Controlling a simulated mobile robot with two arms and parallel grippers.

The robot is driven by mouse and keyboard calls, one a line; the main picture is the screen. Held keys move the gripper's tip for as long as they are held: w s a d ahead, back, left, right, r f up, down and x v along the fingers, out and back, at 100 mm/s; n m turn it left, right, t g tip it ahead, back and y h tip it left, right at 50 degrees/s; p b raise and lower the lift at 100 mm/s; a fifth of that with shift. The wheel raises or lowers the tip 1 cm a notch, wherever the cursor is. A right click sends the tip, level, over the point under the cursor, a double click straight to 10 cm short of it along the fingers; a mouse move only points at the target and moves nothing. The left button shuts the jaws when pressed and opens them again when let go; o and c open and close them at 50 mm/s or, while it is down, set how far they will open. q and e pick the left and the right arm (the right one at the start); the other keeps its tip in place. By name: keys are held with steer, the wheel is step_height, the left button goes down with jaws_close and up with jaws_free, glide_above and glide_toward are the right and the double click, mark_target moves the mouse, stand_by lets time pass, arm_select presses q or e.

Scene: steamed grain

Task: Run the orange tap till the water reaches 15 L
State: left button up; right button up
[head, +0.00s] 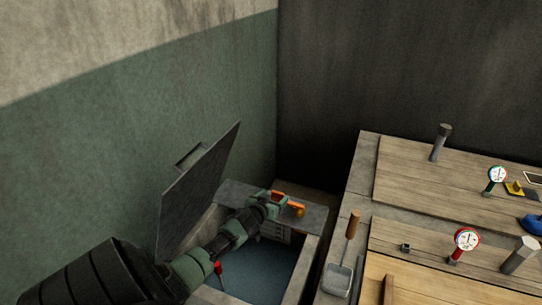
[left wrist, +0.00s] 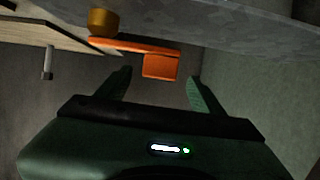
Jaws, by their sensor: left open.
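The orange tap (head: 292,205) sits at the back rim of an open tank (head: 302,270), with a brass-coloured knob near it. In the left wrist view the tap is an orange bar with a square block (left wrist: 160,66), beside the brass knob (left wrist: 103,22). My left gripper (head: 272,200) reaches over the tank to the tap. In the left wrist view my open fingers (left wrist: 160,80) lie either side of the block's line; contact cannot be told. Blue-grey water (head: 258,268) shows in the tank. A pale marked plate (head: 274,232) is partly hidden; its level is unreadable. My right gripper is out of view.
The tank's dark lid (head: 196,195) stands raised at the left, close to my arm. A wooden-topped counter at the right holds a scoop (head: 343,262), a red gauge (head: 466,240) and a green gauge (head: 497,175). A small red object (head: 218,268) shows beside my arm.

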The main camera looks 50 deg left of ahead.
arm_select(q)
steer(key=shift+v, duration=1.6)
